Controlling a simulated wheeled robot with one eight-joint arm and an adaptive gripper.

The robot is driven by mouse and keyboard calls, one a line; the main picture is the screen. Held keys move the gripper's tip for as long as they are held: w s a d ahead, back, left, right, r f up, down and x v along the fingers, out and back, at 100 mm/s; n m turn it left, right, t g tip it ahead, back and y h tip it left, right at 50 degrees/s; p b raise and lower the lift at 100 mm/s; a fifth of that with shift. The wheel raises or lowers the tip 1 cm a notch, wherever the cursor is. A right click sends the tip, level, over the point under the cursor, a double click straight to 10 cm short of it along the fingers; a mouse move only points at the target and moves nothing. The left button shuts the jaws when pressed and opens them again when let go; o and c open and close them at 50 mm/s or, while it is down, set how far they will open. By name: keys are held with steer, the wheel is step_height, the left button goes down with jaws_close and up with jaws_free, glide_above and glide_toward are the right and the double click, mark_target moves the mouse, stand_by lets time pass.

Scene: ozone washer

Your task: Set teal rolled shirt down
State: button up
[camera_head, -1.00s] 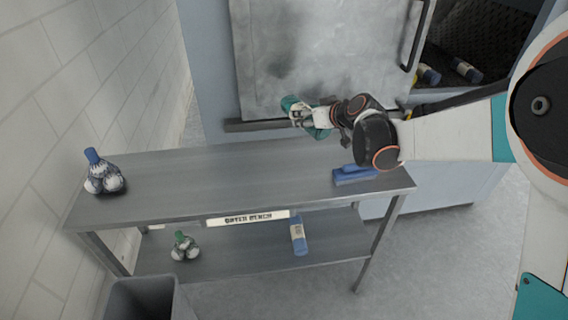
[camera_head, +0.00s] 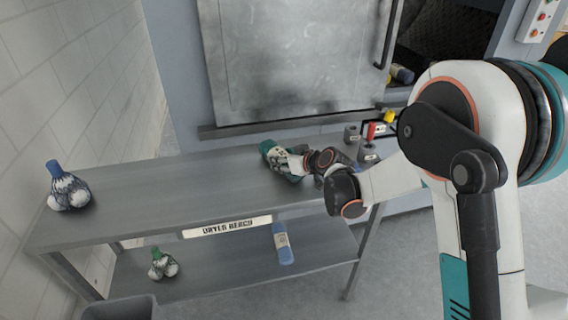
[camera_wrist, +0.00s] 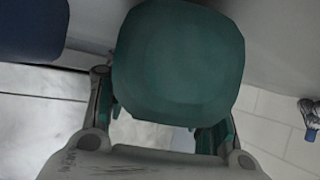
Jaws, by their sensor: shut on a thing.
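My gripper (camera_head: 287,161) is shut on the teal rolled shirt (camera_head: 269,148), whose ends show on either side of the jaws. The shirt is over the back right part of the grey metal bench top (camera_head: 170,195). I cannot tell whether it touches the bench. In the wrist view the teal shirt (camera_wrist: 178,60) fills the upper middle, between the fingers of the gripper (camera_wrist: 160,118).
A blue-and-white bundle (camera_head: 67,187) stands at the bench's left end. The lower shelf (camera_head: 205,279) holds a green-topped bundle (camera_head: 162,263) and a blue roll (camera_head: 283,243). A metal door (camera_head: 295,60) stands behind. The bench's middle is clear. A dark blue thing (camera_wrist: 32,28) shows in the wrist view.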

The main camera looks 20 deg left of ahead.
steer(key=shift+f, duration=0.25)
steer(key=o, duration=0.8)
steer(key=shift+f, duration=0.15)
steer(key=shift+c, duration=0.2)
steer(key=o, duration=0.4)
steer(key=shift+r, duration=0.25)
steer(key=p+v, duration=0.3)
steer(key=v, duration=0.9)
